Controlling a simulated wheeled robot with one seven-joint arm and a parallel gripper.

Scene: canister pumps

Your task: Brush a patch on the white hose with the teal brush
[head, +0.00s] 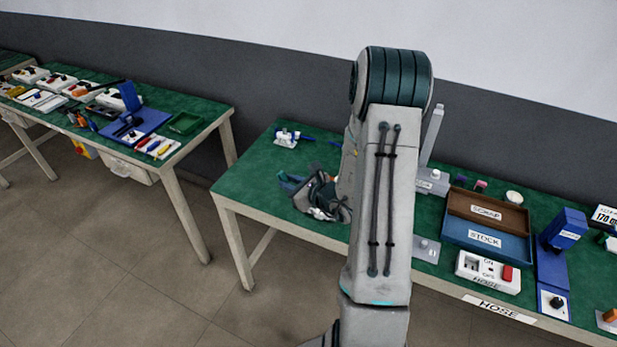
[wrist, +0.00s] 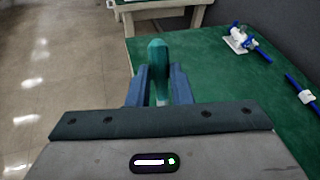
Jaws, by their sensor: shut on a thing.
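The teal brush (wrist: 158,62) stands upright between the two blue fingers of my gripper (wrist: 158,86) in the wrist view. The gripper is shut on it. In the head view my gripper (head: 294,185) is over the left part of the green-topped table, and the brush cannot be told clearly there. A white fitting with blue ends (wrist: 240,40) lies ahead and to the right of the gripper, apart from it. It also shows in the head view (head: 287,138). I cannot tell whether its white part is the hose. My arm hides the middle of the table.
A blue STOCK tray (head: 486,240), a brown SCRAP tray (head: 487,211) and a white switch box (head: 488,272) stand on the right. A blue rod (wrist: 296,86) lies at the wrist view's right. The green tabletop (head: 256,172) is clear left of the gripper.

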